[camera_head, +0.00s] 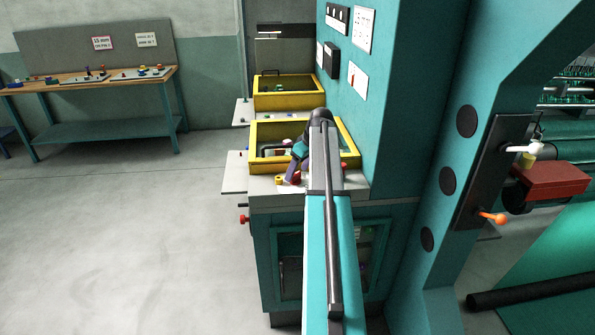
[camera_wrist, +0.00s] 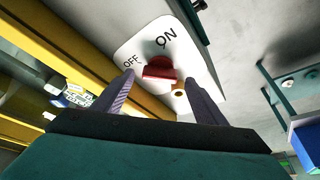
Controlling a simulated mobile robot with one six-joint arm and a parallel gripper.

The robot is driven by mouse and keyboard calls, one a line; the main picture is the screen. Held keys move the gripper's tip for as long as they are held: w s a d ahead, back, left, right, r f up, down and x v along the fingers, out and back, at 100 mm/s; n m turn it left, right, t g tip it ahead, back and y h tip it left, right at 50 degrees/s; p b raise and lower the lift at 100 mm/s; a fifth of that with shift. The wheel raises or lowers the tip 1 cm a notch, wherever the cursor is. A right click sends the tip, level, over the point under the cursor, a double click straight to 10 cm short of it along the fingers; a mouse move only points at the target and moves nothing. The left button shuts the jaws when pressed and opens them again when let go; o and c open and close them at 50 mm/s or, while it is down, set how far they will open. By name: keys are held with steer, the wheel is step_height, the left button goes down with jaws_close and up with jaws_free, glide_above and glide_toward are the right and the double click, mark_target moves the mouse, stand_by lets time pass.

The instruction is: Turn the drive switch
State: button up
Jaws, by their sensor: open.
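The drive switch is a red knob (camera_wrist: 160,70) on a white plate (camera_wrist: 205,55) marked OFF and ON, seen in the wrist view. Which mark the knob points to I cannot tell. My gripper (camera_wrist: 158,82) is open, with one finger on each side of the knob and the tips close to it. The fingers do not visibly grip it; contact is unclear. In the head view my gripper (camera_head: 291,176) is small and partly hidden by my arm, low over the console top (camera_head: 262,187) in front of the yellow-framed box.
The yellow frame (camera_head: 350,146) rises behind my gripper, with a teal cabinet wall (camera_head: 372,110) to the right. A red button (camera_head: 244,219) sticks out at the console's left side. Floor at left is clear.

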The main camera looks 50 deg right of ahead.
steer(key=shift+x, duration=0.85)
steer(key=c, duration=1.1)
steer(key=shift+o, duration=0.2)
